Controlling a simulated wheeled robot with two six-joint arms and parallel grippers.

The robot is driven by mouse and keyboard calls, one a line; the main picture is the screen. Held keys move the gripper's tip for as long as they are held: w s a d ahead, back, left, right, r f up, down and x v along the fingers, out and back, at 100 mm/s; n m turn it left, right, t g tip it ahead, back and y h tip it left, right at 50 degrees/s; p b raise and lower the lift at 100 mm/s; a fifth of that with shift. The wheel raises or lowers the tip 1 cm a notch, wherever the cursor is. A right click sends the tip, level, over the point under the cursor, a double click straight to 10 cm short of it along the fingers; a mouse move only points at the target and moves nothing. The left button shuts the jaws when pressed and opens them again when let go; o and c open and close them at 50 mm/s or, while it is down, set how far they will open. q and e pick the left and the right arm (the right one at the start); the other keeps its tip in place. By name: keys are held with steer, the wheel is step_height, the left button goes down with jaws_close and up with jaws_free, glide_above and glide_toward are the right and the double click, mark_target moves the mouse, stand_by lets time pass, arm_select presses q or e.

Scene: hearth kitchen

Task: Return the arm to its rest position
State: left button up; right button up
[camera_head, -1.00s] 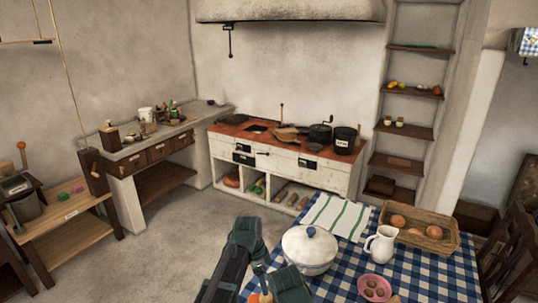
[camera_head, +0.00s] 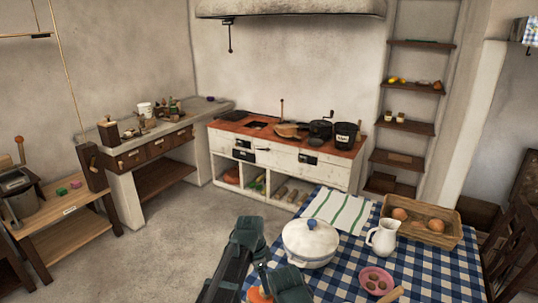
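One of my arms, dark grey-green, comes in from the bottom edge left of centre. It bends at a joint over the table's near left corner, and its lower link runs back down towards the bottom edge. I cannot see any gripper fingers clearly, so neither gripper shows. The arm link is close to the left side of a white lidded pot (camera_head: 309,248) with a blue knob on the checked table. An orange item (camera_head: 257,296) shows partly beside the arm at the bottom edge.
The blue-checked table (camera_head: 437,267) carries a striped towel (camera_head: 336,214), a white jug (camera_head: 383,238), a wicker basket (camera_head: 449,232) with brown round items, a pink bowl (camera_head: 375,281) and a wooden stick (camera_head: 391,295). Open floor (camera_head: 190,240) lies left of it, before the stove (camera_head: 283,160).

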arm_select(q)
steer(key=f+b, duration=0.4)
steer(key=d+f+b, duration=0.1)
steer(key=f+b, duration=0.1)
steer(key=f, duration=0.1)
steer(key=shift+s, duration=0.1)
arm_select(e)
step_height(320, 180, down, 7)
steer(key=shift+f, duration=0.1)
arm_select(q)
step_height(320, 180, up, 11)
steer(key=p, duration=1)
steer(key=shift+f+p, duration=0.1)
steer(key=shift+p, duration=0.3)
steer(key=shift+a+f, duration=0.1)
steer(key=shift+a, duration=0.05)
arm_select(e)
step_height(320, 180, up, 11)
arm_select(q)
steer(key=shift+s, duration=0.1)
